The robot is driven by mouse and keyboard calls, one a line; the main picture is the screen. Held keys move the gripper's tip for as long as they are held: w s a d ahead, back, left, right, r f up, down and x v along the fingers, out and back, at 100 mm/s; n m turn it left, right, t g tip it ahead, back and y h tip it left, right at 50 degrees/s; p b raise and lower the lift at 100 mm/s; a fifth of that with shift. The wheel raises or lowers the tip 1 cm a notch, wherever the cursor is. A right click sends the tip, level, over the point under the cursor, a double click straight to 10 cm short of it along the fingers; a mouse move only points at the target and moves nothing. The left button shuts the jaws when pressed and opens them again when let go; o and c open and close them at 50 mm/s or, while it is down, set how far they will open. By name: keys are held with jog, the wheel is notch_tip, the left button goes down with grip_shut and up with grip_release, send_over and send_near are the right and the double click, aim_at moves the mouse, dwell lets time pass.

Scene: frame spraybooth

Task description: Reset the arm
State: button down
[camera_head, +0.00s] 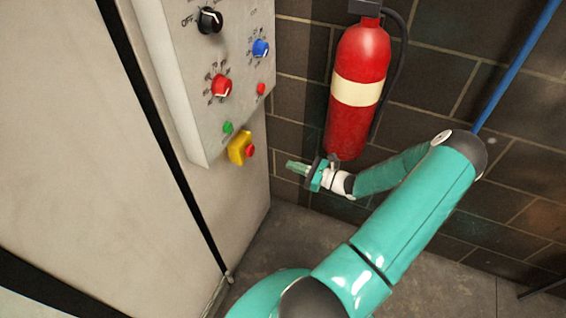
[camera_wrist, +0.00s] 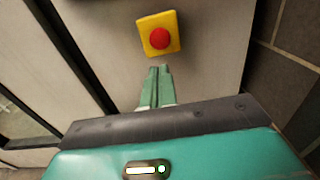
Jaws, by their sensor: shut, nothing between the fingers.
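My teal arm reaches across the right of the head view, bent at its elbow. My gripper (camera_head: 290,165) points left toward the cabinet and is shut and empty. In the wrist view the two green fingers of my gripper (camera_wrist: 158,70) lie side by side. Their tips appear just below a yellow box with a red button (camera_wrist: 159,38). I cannot tell the exact gap. In the head view the yellow box (camera_head: 236,150) is on the cabinet side, left of my gripper, with clear space between them.
A control panel (camera_head: 190,110) with black, red and blue knobs and small red and green buttons stands out from the pale cabinet (camera_head: 70,130). A red fire extinguisher (camera_head: 350,120) hangs on the dark brick wall, close behind my gripper. A blue pipe (camera_head: 515,60) runs at upper right.

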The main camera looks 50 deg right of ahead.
jog(key=shift+s+d, duration=0.15)
jog(key=shift+s, duration=0.2)
dwell(0.3)
jog(key=w+a+r+n+g+y, duration=0.1)
jog(key=a+r+n+g, duration=0.6)
jog(key=a+n, duration=0.3)
jog(key=w+a+r+n+g, duration=0.2)
jog(key=a+r+n+g, duration=0.55)
jog(key=a, duration=0.35)
jog(key=s+a+r+n+t+h, duration=0.1)
jog(key=s+a+r+n+h, duration=0.2)
jog(key=s+a+r+n, duration=0.2)
jog(key=s+a+r+n+t+h, duration=0.2)
jog(key=s+a+r+n+h, duration=0.2)
jog(key=a+r+n, duration=0.5)
jog(key=v, duration=0.5)
jog(key=shift+a+r, duration=0.2)
jog(key=shift+a, duration=0.05)
jog(key=shift+w+n, duration=0.1)
jog(key=shift+n, duration=0.15)
